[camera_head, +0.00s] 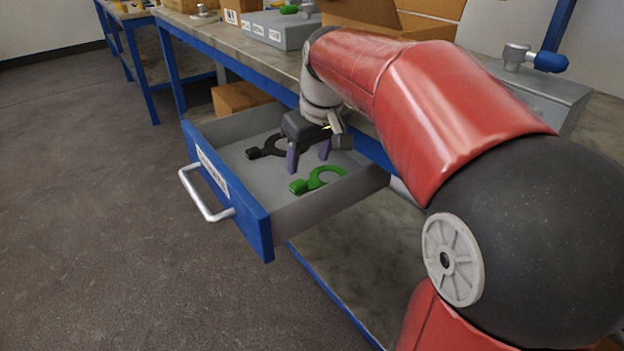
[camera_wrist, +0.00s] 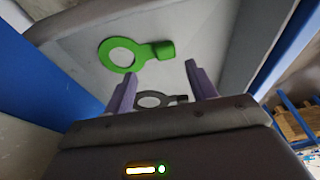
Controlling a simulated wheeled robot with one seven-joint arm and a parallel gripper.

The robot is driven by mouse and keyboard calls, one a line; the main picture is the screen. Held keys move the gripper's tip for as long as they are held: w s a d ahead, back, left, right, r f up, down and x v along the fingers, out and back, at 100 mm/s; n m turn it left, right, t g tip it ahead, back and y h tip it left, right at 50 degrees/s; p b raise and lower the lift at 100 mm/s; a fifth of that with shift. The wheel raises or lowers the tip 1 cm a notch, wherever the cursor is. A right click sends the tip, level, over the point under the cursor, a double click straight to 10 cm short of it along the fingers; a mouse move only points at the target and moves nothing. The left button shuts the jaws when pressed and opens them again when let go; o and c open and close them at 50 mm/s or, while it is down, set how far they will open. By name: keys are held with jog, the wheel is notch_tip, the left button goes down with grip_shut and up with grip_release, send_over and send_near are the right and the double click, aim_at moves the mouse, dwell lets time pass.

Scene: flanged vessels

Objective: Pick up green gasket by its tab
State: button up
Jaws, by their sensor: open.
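The green gasket (camera_head: 319,180) is a flat ring with a blocky tab, lying on the floor of the open drawer (camera_head: 231,167) toward its near right side. In the wrist view the green gasket (camera_wrist: 127,55) lies beyond the fingertips, its tab pointing right. My gripper (camera_head: 308,163) hangs over the drawer with its purple fingers pointing down, open and empty, between the green gasket and a black gasket. It also shows in the wrist view (camera_wrist: 160,80). The fingers look apart from the green gasket; their exact height above the drawer floor is hard to tell.
The black gasket (camera_head: 275,147) lies behind my gripper in the drawer and appears between the fingers in the wrist view (camera_wrist: 152,100). Drawer walls and a blue front with a handle (camera_head: 205,195) surround both. The workbench (camera_head: 240,45) stands behind, above the drawer.

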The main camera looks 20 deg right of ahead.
aim_at(299, 183)
jog(key=x, duration=0.4)
jog(key=a+x, duration=0.1)
jog(key=x, duration=0.2)
jog(key=shift+r, duration=0.15)
jog(key=c, duration=0.9)
jog(key=shift+c, duration=0.2)
jog(key=shift+r, duration=0.1)
